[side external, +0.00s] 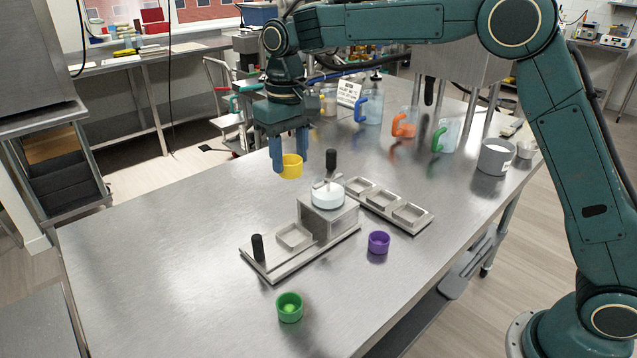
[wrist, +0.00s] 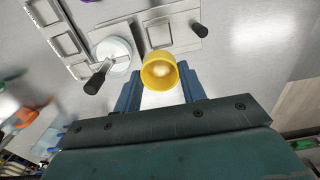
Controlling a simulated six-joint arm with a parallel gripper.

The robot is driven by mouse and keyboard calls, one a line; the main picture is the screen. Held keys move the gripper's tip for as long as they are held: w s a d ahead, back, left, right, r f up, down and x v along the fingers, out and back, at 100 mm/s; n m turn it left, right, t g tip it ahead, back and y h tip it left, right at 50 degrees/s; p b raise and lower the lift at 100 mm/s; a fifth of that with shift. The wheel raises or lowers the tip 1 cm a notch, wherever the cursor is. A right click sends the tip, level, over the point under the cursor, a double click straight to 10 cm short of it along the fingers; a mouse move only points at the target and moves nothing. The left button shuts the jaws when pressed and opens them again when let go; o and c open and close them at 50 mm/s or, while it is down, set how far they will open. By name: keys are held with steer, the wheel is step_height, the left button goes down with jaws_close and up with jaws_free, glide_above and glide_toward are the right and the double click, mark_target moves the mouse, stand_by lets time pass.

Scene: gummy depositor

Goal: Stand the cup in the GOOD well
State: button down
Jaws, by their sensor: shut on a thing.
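A yellow cup (side external: 291,168) is held in the air between the fingers of my gripper (side external: 290,158), above the table behind the metal depositor. In the wrist view the yellow cup (wrist: 160,72) sits between the fingertips with its round mouth showing and a paler patch inside. My gripper is shut on it. A metal tray with three square wells (side external: 424,222) lies right of the depositor. The depositor base (side external: 268,268) has one square well (side external: 294,236). No GOOD marking is readable on any well.
The depositor carries a white round hopper (side external: 328,196) with a black handle, and a black knob (side external: 258,247) stands at its front. A green cup (side external: 290,307) and a purple cup (side external: 378,242) stand in front. Jugs (side external: 404,122) and a grey pot (side external: 494,157) stand behind. The table's left is clear.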

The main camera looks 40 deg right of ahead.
step_height(320, 180, up, 3)
steer(key=shift+f, duration=0.1)
steer(key=s+d+m, duration=0.2)
steer(key=d+m, duration=0.1)
steer(key=d, duration=1)
steer(key=s+d+m, duration=0.2)
steer(key=d+m, duration=0.1)
steer(key=d, duration=0.9)
step_height(320, 180, down, 11)
steer(key=shift+f, duration=0.15)
steer(key=shift+f, duration=0.1)
steer(key=shift+f, duration=3)
steer(key=shift+f, duration=0.9)
